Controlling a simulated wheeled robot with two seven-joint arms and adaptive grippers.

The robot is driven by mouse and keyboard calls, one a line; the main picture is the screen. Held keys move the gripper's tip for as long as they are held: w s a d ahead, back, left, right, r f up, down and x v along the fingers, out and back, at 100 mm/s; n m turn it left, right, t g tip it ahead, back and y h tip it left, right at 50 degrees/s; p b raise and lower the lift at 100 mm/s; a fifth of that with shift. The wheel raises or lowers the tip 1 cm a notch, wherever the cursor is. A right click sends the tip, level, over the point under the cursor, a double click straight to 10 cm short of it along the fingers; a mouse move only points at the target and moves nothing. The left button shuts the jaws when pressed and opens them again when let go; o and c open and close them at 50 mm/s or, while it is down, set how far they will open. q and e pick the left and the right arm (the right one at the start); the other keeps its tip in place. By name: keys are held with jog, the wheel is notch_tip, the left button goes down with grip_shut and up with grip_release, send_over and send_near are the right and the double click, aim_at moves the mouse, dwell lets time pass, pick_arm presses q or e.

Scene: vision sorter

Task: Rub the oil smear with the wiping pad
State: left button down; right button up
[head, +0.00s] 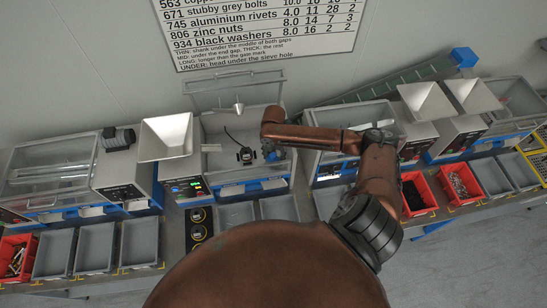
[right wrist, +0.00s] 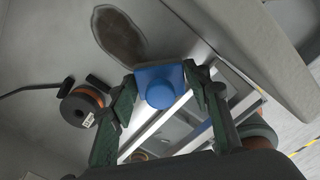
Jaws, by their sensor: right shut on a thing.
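The oil smear (right wrist: 120,36) is a dark brown oval patch on the grey surface at the top of the right wrist view. The wiping pad (right wrist: 160,84) is blue with a round knob. My right gripper (right wrist: 160,92) is shut on it, with one finger on each side. The pad's upper edge is close to the smear's lower end; I cannot tell whether it touches the surface. In the head view my right gripper (head: 271,153) is inside the open machine bay, partly hidden by my arm. My left gripper is not in view.
A small dark device with a copper-coloured ring (right wrist: 84,104) and a black cable stand left of the gripper. The bay's raised clear lid (head: 238,85) is above. Hoppers (head: 166,137), grey bins (head: 96,248) and red bins (head: 459,184) line the bench.

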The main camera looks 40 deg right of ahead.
jog(key=shift+f+b, duration=0.3)
jog(key=shift+f, duration=0.7)
dwell(0.7)
jog(key=shift+w, duration=0.1)
jog(key=shift+w+d, duration=0.5)
jog(key=shift+w, duration=0.3)
jog(key=shift+w+d, duration=0.45)
jog(key=shift+w, duration=0.35)
